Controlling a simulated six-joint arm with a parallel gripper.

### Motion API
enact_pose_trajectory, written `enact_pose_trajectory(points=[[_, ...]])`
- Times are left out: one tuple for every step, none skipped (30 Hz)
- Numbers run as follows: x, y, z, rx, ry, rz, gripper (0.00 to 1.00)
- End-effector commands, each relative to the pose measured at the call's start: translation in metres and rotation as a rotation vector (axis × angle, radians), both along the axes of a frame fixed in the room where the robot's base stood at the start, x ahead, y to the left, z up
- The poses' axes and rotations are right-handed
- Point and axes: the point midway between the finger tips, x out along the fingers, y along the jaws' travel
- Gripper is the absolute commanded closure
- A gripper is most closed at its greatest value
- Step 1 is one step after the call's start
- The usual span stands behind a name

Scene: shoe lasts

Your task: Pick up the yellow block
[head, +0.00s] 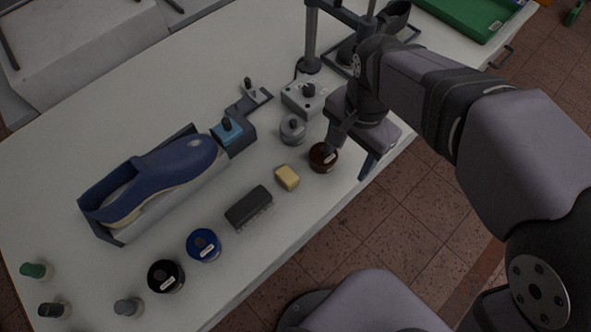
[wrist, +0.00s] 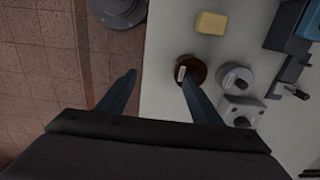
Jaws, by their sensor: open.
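The yellow block (head: 287,177) lies on the white table near its front edge, between a black brush and a brown round tin. It also shows in the wrist view (wrist: 211,23), near the top, ahead of my gripper. My gripper (head: 352,158) is open and empty in the head view, to the right of the block and apart from it. In the wrist view the two fingers of my gripper (wrist: 158,80) are spread wide, one over the floor and one beside the brown tin. Nothing is between them.
The brown tin (head: 323,157) is right by one finger. A grey round container (head: 292,130), the black brush (head: 249,206) and a blue tin (head: 203,245) stand nearby. A blue shoe (head: 160,178) rests in a grey holder farther left. The table's front edge is close to the block.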

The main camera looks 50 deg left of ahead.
Motion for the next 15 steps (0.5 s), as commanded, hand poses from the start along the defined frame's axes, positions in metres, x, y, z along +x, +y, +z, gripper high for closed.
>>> enact_pose_trajectory(points=[[-0.017,0.017,0.003,-0.004,0.001,0.013,0.41],[-0.025,0.025,0.004,-0.005,0.0,0.013,0.41],[-0.036,0.035,0.005,-0.006,-0.001,0.012,0.41],[-0.045,0.041,0.007,-0.007,-0.001,0.012,0.41],[-0.053,0.048,0.008,-0.008,-0.001,0.012,0.41],[-0.063,0.055,0.009,-0.009,-0.002,0.012,0.41],[-0.07,0.06,0.01,-0.009,-0.003,0.01,0.41],[-0.076,0.064,0.011,-0.01,-0.003,0.01,0.41],[-0.083,0.069,0.012,-0.01,-0.003,0.009,0.41],[-0.088,0.071,0.012,-0.012,-0.003,0.007,0.41],[-0.092,0.073,0.012,-0.012,-0.004,0.007,0.41],[-0.095,0.076,0.013,-0.012,-0.004,0.005,0.41],[-0.097,0.077,0.013,-0.012,-0.004,0.004,0.41],[-0.099,0.078,0.013,-0.011,-0.005,0.004,0.41],[-0.1,0.078,0.013,-0.011,-0.005,0.003,0.41]])
